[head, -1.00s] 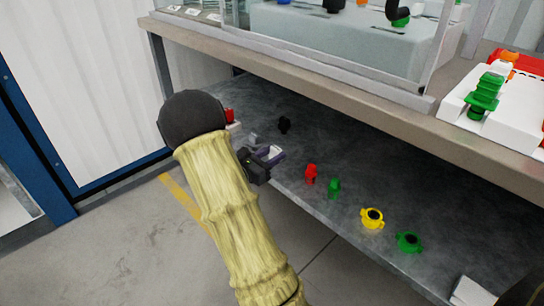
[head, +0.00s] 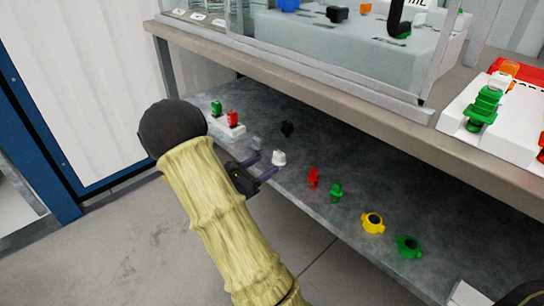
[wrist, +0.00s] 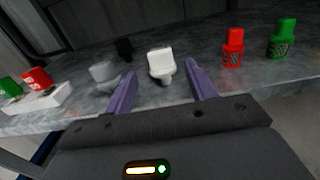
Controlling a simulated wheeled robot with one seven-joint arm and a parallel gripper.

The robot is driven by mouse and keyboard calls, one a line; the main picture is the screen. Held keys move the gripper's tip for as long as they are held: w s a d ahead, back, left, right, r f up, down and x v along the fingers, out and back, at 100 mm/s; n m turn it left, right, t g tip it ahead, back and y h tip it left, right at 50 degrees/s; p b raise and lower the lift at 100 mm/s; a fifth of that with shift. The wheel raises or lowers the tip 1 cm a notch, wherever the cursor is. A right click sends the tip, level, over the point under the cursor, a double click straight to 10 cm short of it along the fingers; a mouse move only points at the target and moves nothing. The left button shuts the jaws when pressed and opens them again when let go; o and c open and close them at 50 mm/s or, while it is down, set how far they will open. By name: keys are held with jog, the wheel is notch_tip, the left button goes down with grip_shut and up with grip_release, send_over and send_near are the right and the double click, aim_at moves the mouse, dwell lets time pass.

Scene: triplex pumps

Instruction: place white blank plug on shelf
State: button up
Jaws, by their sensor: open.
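The white blank plug (head: 279,158) stands upright on the grey lower shelf (head: 330,145), near its front edge. In the wrist view the white plug (wrist: 161,64) is just beyond and between my fingertips, and a gap shows between it and each finger. My gripper (head: 266,168) is open, its two purple fingers (wrist: 160,88) spread apart and empty, at the shelf's front edge. Nothing hides the plug in either view.
A translucent grey piece (wrist: 103,72) and a black piece (head: 287,128) stand nearby. Red (head: 313,178) and green (head: 336,192) plugs stand right, then yellow (head: 372,222) and green (head: 408,247) rings. A white block (head: 228,130) holds plugs at left. The upper shelf's edge (head: 290,75) overhangs.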

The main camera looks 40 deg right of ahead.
jog(key=a+p, duration=0.2)
jog(key=a, duration=0.4)
jog(key=shift+s+a, duration=0.3)
jog(key=s+a+f+m+g+y, duration=0.1)
jog(key=s+a+m+g+y, duration=0.15)
jog(key=s+m+y, duration=0.35)
jog(key=s+a+f+m+g+y, duration=0.2)
jog(key=s+a+m+y, duration=0.25)
jog(key=s, duration=0.25)
jog(key=w+a+r+m+t+y, duration=0.1)
jog(key=a+r+m+t+y, duration=0.3)
jog(key=a, duration=0.6)
jog(key=m+t+y, duration=0.2)
jog(key=m+y, duration=0.1)
jog(key=m, duration=0.1)
jog(key=shift+y, duration=0.25)
